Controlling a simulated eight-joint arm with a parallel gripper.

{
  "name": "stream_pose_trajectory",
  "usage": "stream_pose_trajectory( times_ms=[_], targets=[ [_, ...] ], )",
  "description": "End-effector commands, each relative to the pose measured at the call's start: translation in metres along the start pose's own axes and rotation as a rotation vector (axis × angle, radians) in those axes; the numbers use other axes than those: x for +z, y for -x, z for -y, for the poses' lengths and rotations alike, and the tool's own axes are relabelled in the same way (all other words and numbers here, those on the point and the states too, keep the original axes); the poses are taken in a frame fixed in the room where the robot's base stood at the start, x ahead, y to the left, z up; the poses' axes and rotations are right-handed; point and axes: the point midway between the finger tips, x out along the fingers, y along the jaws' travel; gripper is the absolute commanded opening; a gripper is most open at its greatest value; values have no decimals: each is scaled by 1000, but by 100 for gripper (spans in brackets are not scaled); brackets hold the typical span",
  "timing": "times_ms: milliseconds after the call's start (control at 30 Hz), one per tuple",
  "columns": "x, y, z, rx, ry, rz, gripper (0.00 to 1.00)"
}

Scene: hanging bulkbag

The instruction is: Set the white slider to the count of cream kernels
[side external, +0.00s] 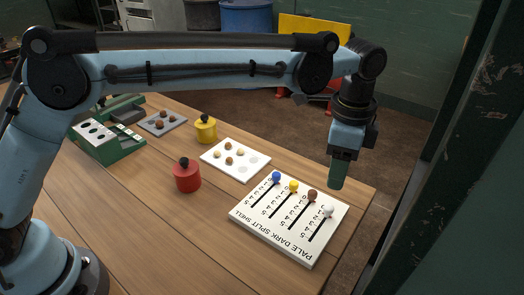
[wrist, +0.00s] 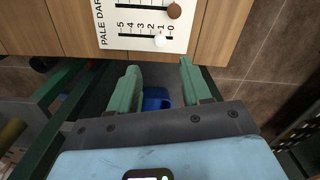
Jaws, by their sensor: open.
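The white slider knob (side external: 328,210) is at the right end of the white slider board (side external: 262,236). In the wrist view the white knob (wrist: 160,41) sits near the low end of its 0–5 scale, about by the 1. Brown (side external: 313,195), yellow (side external: 293,187) and blue (side external: 276,177) knobs share the board. Several tan or cream kernels (side external: 228,160) lie on a white tray (side external: 254,173); their shades are hard to tell. My gripper (side external: 337,185) is above and beyond the board's right end; in the wrist view its fingers (wrist: 160,78) are apart and empty.
A red weight-like piece (side external: 187,177) and a yellow one (side external: 205,129) stand near the tray. A grey tray (side external: 150,129) holds brown kernels. A green box (side external: 123,150) stands at the left. The wooden table's (side external: 150,220) front is clear.

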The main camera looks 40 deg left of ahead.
Motion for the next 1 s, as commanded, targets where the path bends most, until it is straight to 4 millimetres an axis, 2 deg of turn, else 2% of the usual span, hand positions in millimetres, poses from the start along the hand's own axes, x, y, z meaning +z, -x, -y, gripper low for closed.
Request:
stream_pose_trajectory(
  times_ms=[300, 500, 700, 967, 1000],
  targets=[
    [0, -60, 0, -1, 2, -1, 48],
    [0, -86, 0, -1, 2, -1, 48],
    [0, -96, 0, -1, 3, -1, 48],
    [0, -97, 0, -1, 3, -1, 48],
    [0, -97, 0, -1, 3, -1, 42]
  ],
)
